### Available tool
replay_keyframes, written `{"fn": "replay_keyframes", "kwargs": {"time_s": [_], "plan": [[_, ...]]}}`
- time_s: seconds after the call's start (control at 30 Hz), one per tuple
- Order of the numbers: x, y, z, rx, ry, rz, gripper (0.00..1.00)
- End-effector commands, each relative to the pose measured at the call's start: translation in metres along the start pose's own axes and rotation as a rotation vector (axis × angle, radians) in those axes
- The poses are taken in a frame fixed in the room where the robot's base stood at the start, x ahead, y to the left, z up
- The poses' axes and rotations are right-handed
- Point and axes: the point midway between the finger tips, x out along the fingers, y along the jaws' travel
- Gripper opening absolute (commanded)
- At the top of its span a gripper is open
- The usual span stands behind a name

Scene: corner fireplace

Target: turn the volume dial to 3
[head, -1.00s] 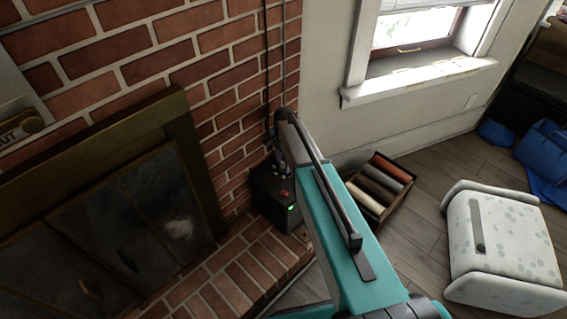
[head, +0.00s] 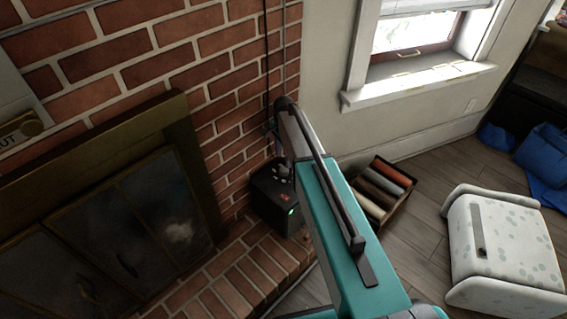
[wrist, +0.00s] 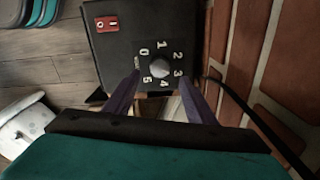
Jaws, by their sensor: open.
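The volume dial (wrist: 159,69) is a small round grey knob on the dark face of a black box (head: 276,205). White numbers 0 to 5 ring it; I cannot make out which number it points to. My gripper (wrist: 159,74) is open, its two purple fingers on either side of the dial in the wrist view. I cannot tell how far the fingertips are from the box face. In the head view my gripper is small and mostly hidden beside the brick wall, above the box.
A red switch (wrist: 106,24) sits on the box near the dial. The box stands on the brick hearth (head: 245,277) against the brick wall (head: 190,50). A dark cable (wrist: 245,108) runs beside it. A crate of rolls (head: 403,212) and a white spotted stool (head: 510,245) stand right.

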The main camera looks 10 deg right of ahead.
Motion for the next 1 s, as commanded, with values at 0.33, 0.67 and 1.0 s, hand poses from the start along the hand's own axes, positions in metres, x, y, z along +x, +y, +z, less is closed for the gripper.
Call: {"fn": "replay_keyframes", "kwargs": {"time_s": [0.33,0.67,1.0], "plan": [[-0.051,0.0,0.0,0.0,0.001,-0.002,0.5],[-0.074,0.0,0.0,0.0,0.001,-0.001,0.5],[-0.074,0.0,0.0,0.0,0.0,0.0,0.5]]}}
